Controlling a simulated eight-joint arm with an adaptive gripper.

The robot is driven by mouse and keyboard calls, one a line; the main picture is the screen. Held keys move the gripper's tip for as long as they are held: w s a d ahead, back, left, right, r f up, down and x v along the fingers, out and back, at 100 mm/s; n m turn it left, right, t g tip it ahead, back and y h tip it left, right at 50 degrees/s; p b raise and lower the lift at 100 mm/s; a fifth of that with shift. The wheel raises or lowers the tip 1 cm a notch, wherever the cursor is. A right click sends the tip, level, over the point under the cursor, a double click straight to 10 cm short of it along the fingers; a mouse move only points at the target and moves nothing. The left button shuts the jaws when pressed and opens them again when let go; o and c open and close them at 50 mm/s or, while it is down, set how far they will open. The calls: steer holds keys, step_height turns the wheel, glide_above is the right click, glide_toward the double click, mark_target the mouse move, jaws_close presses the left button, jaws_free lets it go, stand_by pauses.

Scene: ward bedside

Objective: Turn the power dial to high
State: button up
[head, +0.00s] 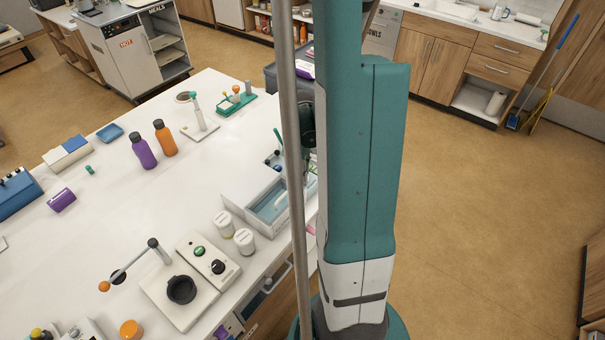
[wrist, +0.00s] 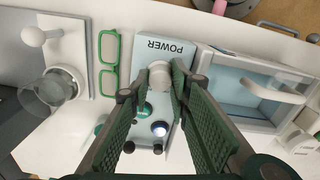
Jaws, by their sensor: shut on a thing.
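The power panel (wrist: 150,48) is a pale blue plate with the word POWER, seen upside down in the wrist view. Its white dial (wrist: 160,72) sits below the lettering. My gripper (wrist: 161,82) is shut on the dial, with a dark green padded finger on either side. The dial's pointer and any setting marks cannot be made out. Between the fingers, a green part (wrist: 146,110), a bright bluish-white round light (wrist: 159,129) and small black knobs (wrist: 129,147) show on the panel. In the head view my arm hides the gripper and the dial.
Green glasses (wrist: 108,62) lie left of the panel, beside a grey unit with a clear cup (wrist: 58,86). A tray-like box with a white handle (wrist: 277,91) is close on the right. In the head view, white jars (head: 244,241) and bottles (head: 142,151) stand on the white table (head: 110,225).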

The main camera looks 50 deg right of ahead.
steer(key=m+b, duration=0.3)
steer(key=m, duration=0.2)
steer(key=shift+d+f+m, duration=0.1)
steer(key=shift+m, duration=0.2)
steer(key=m+b, duration=0.2)
steer(key=m, duration=0.3)
steer(key=shift+d+b, duration=0.1)
steer(key=shift+b, duration=0.2)
steer(key=m+b, duration=0.2)
steer(key=m, duration=0.4)
steer(key=shift+s+d+m, duration=0.1)
steer(key=shift+s+m, duration=0.05)
steer(key=shift+m, duration=0.25)
steer(key=m+b, duration=0.1)
steer(key=m, duration=0.4)
steer(key=shift+s, duration=0.1)
steer(key=o, duration=0.6)
steer(key=shift+r, duration=0.3)
